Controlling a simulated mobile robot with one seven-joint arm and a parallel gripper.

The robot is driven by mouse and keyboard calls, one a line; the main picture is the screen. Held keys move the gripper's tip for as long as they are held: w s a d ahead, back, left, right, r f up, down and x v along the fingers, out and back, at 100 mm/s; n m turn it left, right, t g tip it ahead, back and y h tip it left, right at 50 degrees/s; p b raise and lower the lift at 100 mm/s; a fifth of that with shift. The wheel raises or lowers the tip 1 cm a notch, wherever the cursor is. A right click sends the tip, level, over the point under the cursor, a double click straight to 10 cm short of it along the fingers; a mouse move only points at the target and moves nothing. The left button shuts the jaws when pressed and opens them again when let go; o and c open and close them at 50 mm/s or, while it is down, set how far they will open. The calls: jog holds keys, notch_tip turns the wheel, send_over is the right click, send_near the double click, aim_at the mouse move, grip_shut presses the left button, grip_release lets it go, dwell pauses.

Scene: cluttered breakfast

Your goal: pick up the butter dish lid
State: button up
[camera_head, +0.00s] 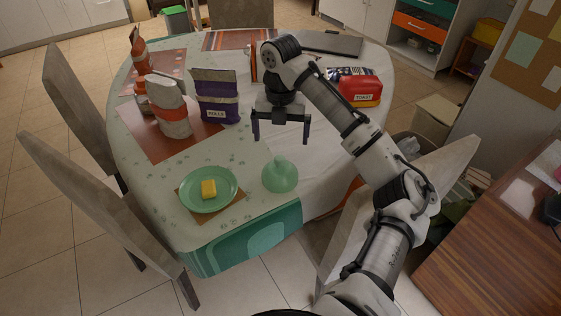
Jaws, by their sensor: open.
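The butter dish lid (280,176) is a pale green dome with a narrow top. It sits on the white tablecloth near the table's front edge, to the right of the butter dish. The green butter dish (228,200) holds a yellow block of butter (208,188) and stands uncovered on a brown mat. My gripper (281,143) is open and empty, with its fingers pointing down. In the picture it is just above the lid's top; its exact height and depth relative to the lid are hard to tell. Nothing hides the lid.
A purple bag (217,96), a white and orange bag (172,118) and orange bottles (139,55) stand on the left side of the table. A red and yellow package (357,88) lies behind my arm. Chairs surround the table. The cloth around the lid is clear.

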aim_at(280, 170)
jog(key=f, duration=0.2)
jog(key=f+p, duration=0.1)
jog(key=f, duration=0.4)
jog(key=shift+s, duration=0.25)
jog(key=shift+s+a+f+p, duration=0.1)
jog(key=shift+f+p, duration=0.55)
jog(key=shift+f, duration=0.95)
jog(key=shift+a+f+p, duration=0.1)
jog(key=shift+f+p, duration=0.5)
jog(key=shift+f, duration=0.95)
jog(key=shift+c, duration=0.3)
jog(key=c, duration=0.7)
jog(key=shift+o, duration=0.2)
jog(key=shift+r, duration=0.1)
notch_tip(280, 170, up, 20)
jog(key=b, duration=0.3)
